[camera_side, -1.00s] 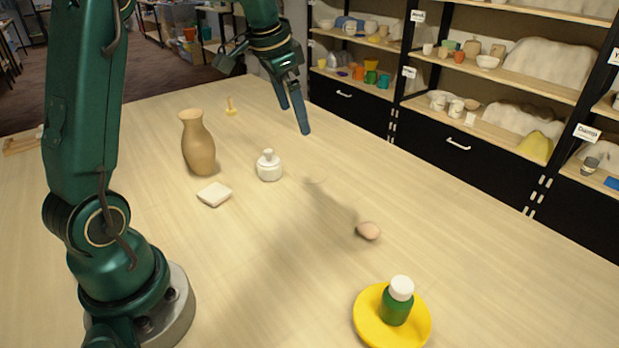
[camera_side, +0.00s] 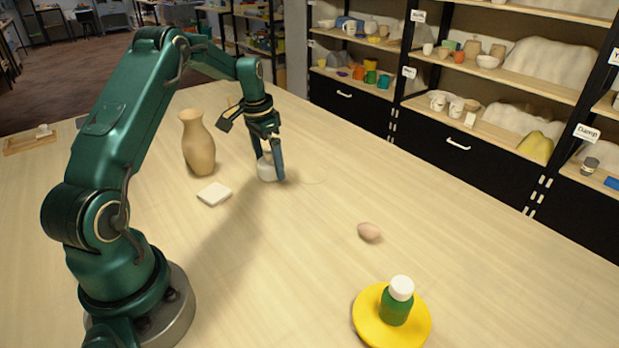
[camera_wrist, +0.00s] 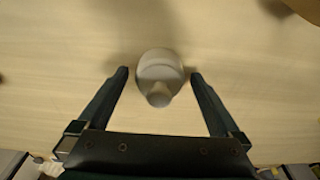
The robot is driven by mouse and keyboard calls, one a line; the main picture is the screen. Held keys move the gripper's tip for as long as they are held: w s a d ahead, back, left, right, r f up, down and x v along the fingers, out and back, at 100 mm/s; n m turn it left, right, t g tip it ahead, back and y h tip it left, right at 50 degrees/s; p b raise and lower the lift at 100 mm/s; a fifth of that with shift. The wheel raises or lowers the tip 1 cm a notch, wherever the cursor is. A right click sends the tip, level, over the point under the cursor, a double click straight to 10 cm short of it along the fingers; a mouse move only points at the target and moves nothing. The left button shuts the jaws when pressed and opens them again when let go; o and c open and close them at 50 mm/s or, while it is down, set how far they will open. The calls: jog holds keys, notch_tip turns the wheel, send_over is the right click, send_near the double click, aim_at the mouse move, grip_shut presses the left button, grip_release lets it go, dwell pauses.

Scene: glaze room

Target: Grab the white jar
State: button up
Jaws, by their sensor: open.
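The white jar (camera_side: 266,170) stands upright on the table, partly hidden behind my gripper (camera_side: 272,172) in the side view. In the wrist view the white jar (camera_wrist: 160,72) sits between the two fingers, with a visible gap on each side. My gripper (camera_wrist: 160,75) is open, pointing down, with its fingers around the jar. Neither finger appears to touch it.
A tan vase (camera_side: 198,145) stands close by to the left of the jar. A white square block (camera_side: 214,194) lies in front. A pinkish stone (camera_side: 369,232) and a yellow plate (camera_side: 366,326) with a green bottle (camera_side: 396,304) are nearer. The table's right side is clear.

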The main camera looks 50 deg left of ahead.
jog(key=shift+f, duration=0.1)
grip_shut()
